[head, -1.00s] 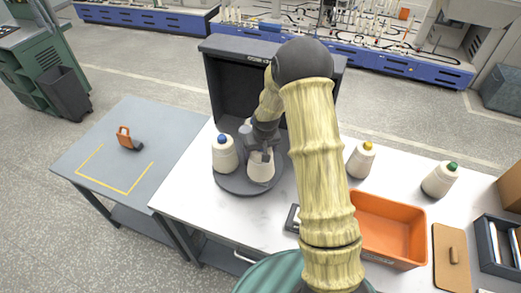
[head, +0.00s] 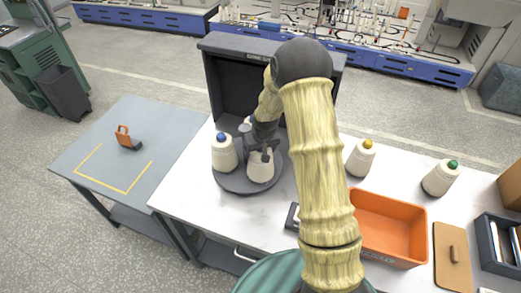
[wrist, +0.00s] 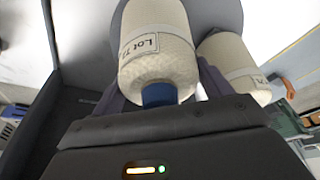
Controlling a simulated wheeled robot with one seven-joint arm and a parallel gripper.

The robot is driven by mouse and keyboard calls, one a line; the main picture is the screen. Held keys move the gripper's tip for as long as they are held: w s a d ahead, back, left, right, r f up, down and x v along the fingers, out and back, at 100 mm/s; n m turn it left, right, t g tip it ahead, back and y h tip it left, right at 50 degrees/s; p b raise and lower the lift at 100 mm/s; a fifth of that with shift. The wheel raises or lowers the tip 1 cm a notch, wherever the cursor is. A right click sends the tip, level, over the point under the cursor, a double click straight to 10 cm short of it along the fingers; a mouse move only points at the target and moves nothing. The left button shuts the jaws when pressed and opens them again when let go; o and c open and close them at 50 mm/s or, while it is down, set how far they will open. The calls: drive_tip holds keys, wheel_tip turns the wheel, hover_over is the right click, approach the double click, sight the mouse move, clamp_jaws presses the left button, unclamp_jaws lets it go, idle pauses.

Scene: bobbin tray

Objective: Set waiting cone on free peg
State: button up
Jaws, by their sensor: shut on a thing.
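My gripper (head: 264,154) is shut on a cream cone (head: 260,170) over the right front part of a round grey tray (head: 236,187). In the wrist view the held cone (wrist: 155,50) shows a blue tip and a lot label, with a finger on either side. Whether its base touches the tray or a peg is hidden. A second cream cone with a blue tip (head: 223,153) stands upright on the tray's left side. A pale bluish-grey upright piece (head: 245,128) shows behind, partly hidden by my gripper; I cannot tell if it is a peg.
A dark open-fronted housing (head: 240,85) stands behind the tray. A yellow-tipped cone (head: 361,159) and a green-tipped cone (head: 440,178) stand at the right of the white table, near an orange bin (head: 391,225). A grey side table (head: 100,160) is at left.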

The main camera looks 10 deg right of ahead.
drive_tip(key=shift+f+b, duration=0.3)
drive_tip(key=shift+f, duration=0.1)
drive_tip(key=o, duration=1.6)
drive_tip(key=shift+r, duration=0.4)
drive_tip(key=b+v, duration=0.4)
drive_tip(key=v, duration=1.2)
drive_tip(key=shift+s+r, duration=0.25)
drive_tip(key=shift+m, duration=0.5)
drive_tip(key=s+f, duration=0.1)
drive_tip(key=s, duration=0.5)
drive_tip(key=s+f, duration=0.1)
drive_tip(key=s, duration=0.6)
drive_tip(key=s+f, duration=0.1)
drive_tip(key=s, duration=0.6)
drive_tip(key=shift+f, duration=0.4)
